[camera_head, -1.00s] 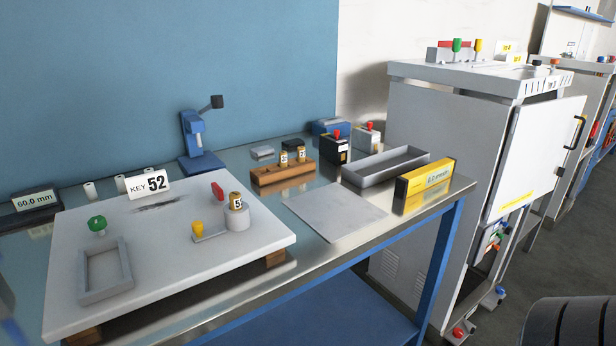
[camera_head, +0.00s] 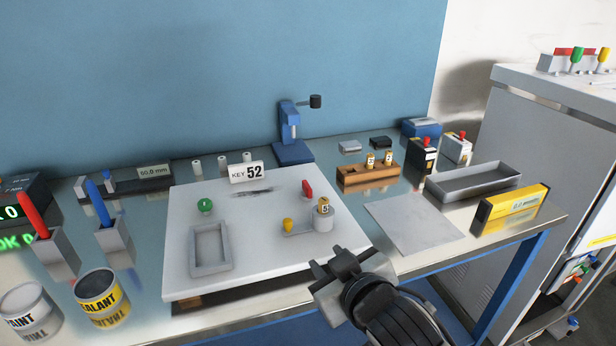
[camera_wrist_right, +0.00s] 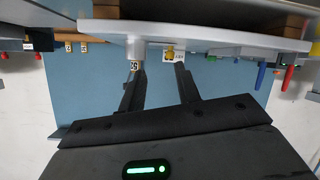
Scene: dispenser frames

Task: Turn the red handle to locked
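A small red handle (camera_head: 308,188) stands upright on the white board (camera_head: 265,270) on the table, behind a grey cylinder (camera_head: 323,219) that holds a brass piece with a number tag (camera_head: 325,205). A sign reading KEY 52 (camera_head: 246,173) stands at the board's back. My right gripper (camera_head: 338,266) is in front of the board's front right edge, apart from the red handle. In the right wrist view its two fingers (camera_wrist_right: 160,85) are spread with nothing between them. I cannot make out the red handle there. My left gripper is not in view.
A yellow knob with a lever (camera_head: 287,225), a green knob (camera_head: 205,205) and a grey frame (camera_head: 210,248) are on the board. Cans (camera_head: 102,298) and tool holders stand left. A grey plate (camera_head: 415,224), wooden block (camera_head: 367,176) and tray (camera_head: 475,181) lie right.

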